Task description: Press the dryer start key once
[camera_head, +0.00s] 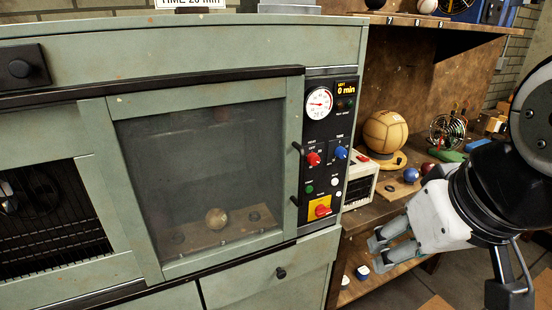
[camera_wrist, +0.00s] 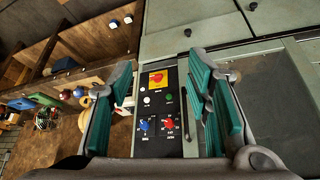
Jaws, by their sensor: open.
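The dryer (camera_head: 335,42) is a grey-green cabinet with a shut glass door. Its black control panel (camera_head: 322,136) stands right of the door. Low on the panel are a small green button (camera_head: 309,189) and white buttons (camera_head: 335,181); their labels are too small to read. The green button also shows in the wrist view (camera_wrist: 169,97). The display (camera_head: 346,90) reads 0 min. My gripper (camera_head: 378,254) is open and empty, right of and below the panel, apart from it. In the wrist view the panel lies between my fingers (camera_wrist: 158,72).
A red switch on a yellow plate (camera_head: 320,208) sits below the buttons; a red knob (camera_head: 313,159) and blue knob (camera_head: 341,152) sit above. A wooden bench at right holds a leather ball (camera_head: 385,132) and smaller items.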

